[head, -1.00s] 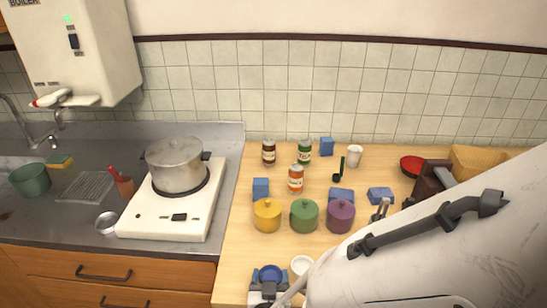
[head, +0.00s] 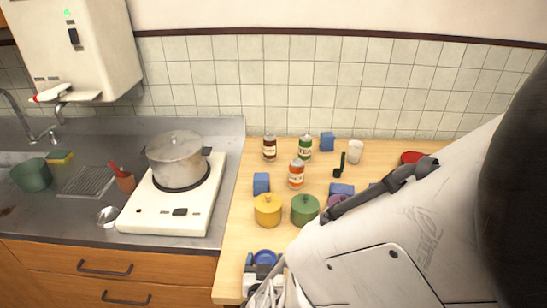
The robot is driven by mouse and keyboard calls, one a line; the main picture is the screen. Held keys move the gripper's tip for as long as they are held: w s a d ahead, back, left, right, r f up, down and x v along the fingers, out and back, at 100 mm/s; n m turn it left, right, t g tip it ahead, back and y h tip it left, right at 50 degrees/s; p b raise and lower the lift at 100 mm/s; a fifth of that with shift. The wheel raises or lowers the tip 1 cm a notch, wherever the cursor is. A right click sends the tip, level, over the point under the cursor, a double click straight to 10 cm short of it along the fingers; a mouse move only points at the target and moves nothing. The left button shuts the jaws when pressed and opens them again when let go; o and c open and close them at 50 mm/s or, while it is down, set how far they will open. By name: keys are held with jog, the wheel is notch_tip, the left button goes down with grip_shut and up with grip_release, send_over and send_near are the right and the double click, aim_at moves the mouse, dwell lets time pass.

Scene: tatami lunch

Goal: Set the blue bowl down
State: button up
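The small blue bowl (head: 265,257) is near the front left of the wooden counter, upright as far as I can see. My gripper (head: 263,268) is right at it, on its near side, and appears shut on it. The fingertips are small and partly hidden by my own arm, so the exact grip is hard to see. I cannot tell whether the bowl's underside touches the counter.
Jars and blue blocks stand farther back. The stove (head: 150,222) is left. Counter between bowl and yellow pot is clear.

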jog(key=o, duration=0.3)
dwell(0.4)
jog(key=shift+s+r, duration=0.15)
jog(key=shift+s, duration=0.65)
jog(key=shift+s+d+r, duration=0.1)
jog(key=shift+s+r, duration=0.05)
jog(key=shift+s, duration=0.85)
jog(key=shift+s+d+r, duration=0.1)
jog(key=shift+s, duration=0.95)
jog(key=shift+s+d+r, duration=0.1)
jog(key=shift+s+r, duration=0.05)
jog(key=shift+s, duration=0.85)
jog(key=shift+w+a+r, duration=0.1)
jog(key=shift+w, duration=0.05)
